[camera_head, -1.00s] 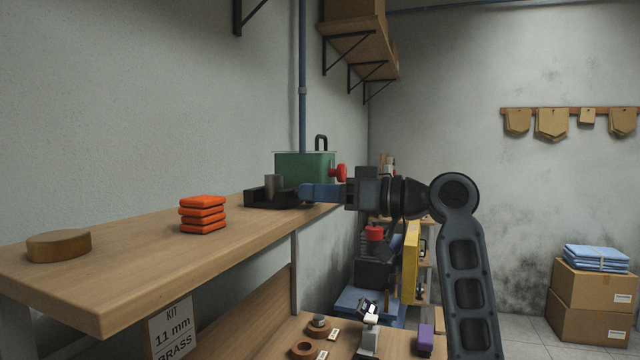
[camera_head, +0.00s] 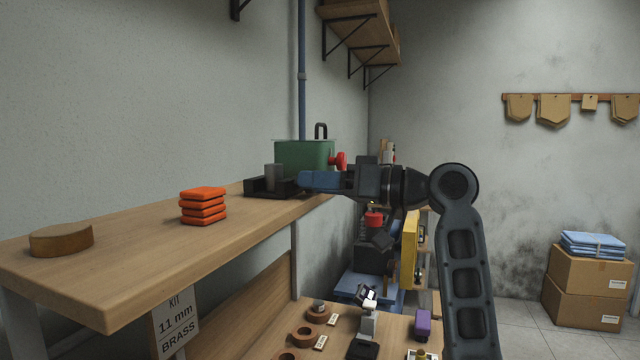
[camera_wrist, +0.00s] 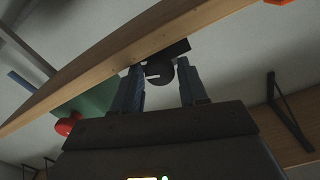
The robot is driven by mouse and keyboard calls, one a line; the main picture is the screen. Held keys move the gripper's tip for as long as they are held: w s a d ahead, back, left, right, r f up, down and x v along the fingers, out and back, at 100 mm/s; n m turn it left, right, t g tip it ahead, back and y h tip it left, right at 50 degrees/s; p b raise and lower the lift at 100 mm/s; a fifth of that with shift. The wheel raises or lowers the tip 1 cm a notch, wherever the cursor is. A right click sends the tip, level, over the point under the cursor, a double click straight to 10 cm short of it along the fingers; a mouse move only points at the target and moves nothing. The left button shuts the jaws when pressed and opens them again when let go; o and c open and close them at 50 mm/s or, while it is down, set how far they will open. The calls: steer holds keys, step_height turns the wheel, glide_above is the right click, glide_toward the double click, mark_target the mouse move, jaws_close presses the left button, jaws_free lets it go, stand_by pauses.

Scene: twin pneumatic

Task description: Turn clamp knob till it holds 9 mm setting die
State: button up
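A black clamp (camera_head: 258,187) sits on the wooden shelf in the head view. A grey upright block (camera_head: 273,176), which may be the setting die, stands in it; I cannot read its size. My gripper (camera_head: 306,180) reaches in from the right at the clamp's right end, where its blue fingers hide the knob. In the wrist view, a dark round knob (camera_wrist: 160,74) shows between the two fingertips of my gripper (camera_wrist: 162,66). Gaps show on both sides of the knob, so the fingers look open around it. Contact between the clamp jaws and the block is too small to judge.
A green box (camera_head: 303,153) with a red knob (camera_head: 338,160) stands just behind the clamp. An orange stack (camera_head: 203,206) and a round wooden disc (camera_head: 61,240) lie further left on the shelf (camera_head: 130,275). A lower bench holds several small parts.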

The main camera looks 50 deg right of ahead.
steer(key=b+v, duration=0.1)
steer(key=v, duration=0.6)
steer(key=shift+s+b, duration=0.35)
steer(key=shift+b, duration=0.05)
steer(key=shift+o, duration=0.2)
steer(key=shift+d, duration=0.1)
